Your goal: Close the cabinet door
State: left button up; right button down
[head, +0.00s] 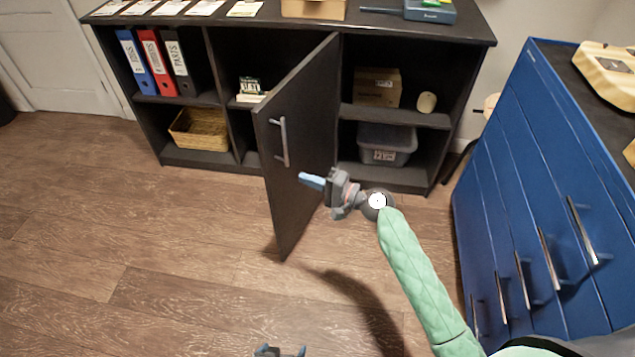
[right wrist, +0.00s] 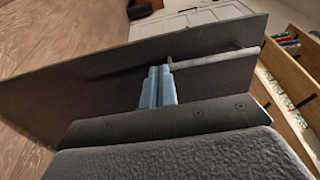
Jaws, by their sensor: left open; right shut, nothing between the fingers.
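The dark cabinet (head: 215,128) stands against the wall. Its door (head: 300,118) is ajar, swung out toward me from a hinge edge near the middle of the cabinet. A grey bar handle (head: 283,142) is on the face I see. My right gripper (head: 312,181) is shut and empty, with blue fingertips in front of that face, right of and below the handle. The right wrist view shows the shut fingers (right wrist: 158,88) close to the door panel (right wrist: 110,80) and handle (right wrist: 215,60); I cannot tell whether they touch. My left gripper (head: 280,351) is open, low at the bottom edge.
A blue drawer cabinet (head: 540,180) stands at the right. Shelves hold binders (head: 155,62), a wicker basket (head: 196,128), a cardboard box (head: 377,87) and a grey bin (head: 387,145). The wooden floor (head: 130,220) left of the door is clear.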

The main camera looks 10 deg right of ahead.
aim_at(271, 166)
jog(key=x, duration=0.8)
jog(key=shift+w+a+f+p, duration=0.1)
jog(key=shift+w+a+p, duration=0.15)
jog(key=shift+a+p, duration=0.15)
